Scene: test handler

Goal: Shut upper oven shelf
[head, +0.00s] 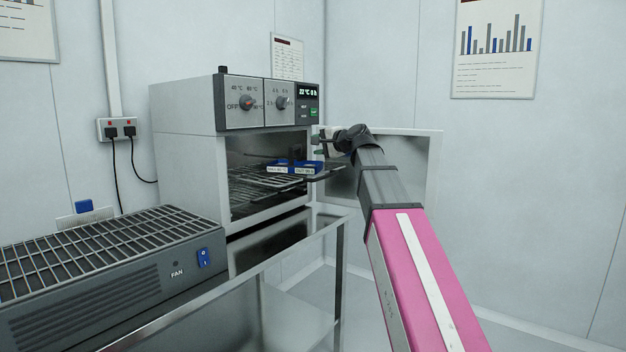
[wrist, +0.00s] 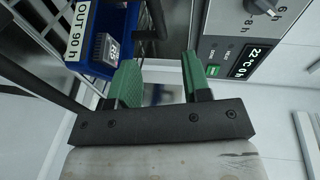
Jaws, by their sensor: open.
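The oven (head: 185,165) stands on a metal table with its door (head: 408,175) swung open to the right. The upper wire shelf (head: 255,180) juts partly out of the chamber, with a dark front piece (head: 328,172) beyond the opening. Blue trays (head: 290,163) sit on it; in the wrist view, one blue tray (wrist: 122,22) is labelled "OUT 90 h" and holds a small grey item. My gripper (head: 318,146) is open in front of the oven, just above the shelf's front. In the wrist view, its green fingers (wrist: 160,78) are apart, with a dark bar just ahead of them.
The control panel (head: 266,102) with knobs and display is close above my gripper. A grey fan unit with a grille (head: 105,250) stands left on the table. Free floor lies right of the table, beside the open door.

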